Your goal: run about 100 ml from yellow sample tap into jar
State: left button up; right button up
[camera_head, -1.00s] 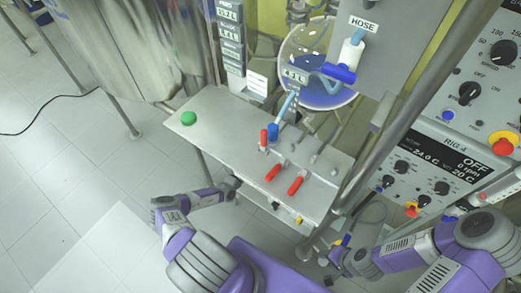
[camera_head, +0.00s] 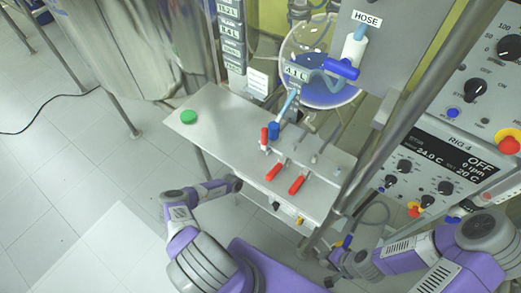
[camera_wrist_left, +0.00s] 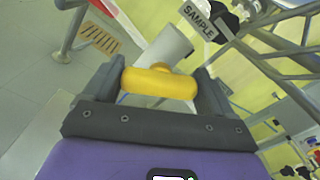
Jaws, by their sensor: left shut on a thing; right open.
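In the left wrist view, the yellow sample tap handle (camera_wrist_left: 165,83) lies crosswise between the fingers of my left gripper (camera_wrist_left: 158,92), which is shut on it. A grey cylindrical tap body (camera_wrist_left: 165,47) rises behind the handle, near a SAMPLE label (camera_wrist_left: 198,21). I cannot make out a jar or any liquid running from the tap.
The metal bench (camera_head: 225,135) carries a green cap (camera_head: 188,116) and red-handled valves (camera_head: 297,185). A round glass vessel (camera_head: 318,92) with blue liquid stands behind it. The RIG 4 control panel (camera_head: 440,165) is at the right. Open floor lies at the left.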

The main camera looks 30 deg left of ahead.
pick_arm(q)
jog(key=m+p, duration=0.2)
jog(key=shift+r+m, duration=0.1)
jog(key=shift+m, duration=0.2)
jog(key=shift+m+p, duration=1.2)
jog(key=shift+m, duration=0.5)
jog(key=o, duration=0.8)
jog(key=shift+o, duration=0.2)
jog(key=shift+s, duration=0.1)
jog(key=s+p, duration=0.2)
jog(key=s, duration=0.5)
jog(key=shift+s+a, duration=0.25)
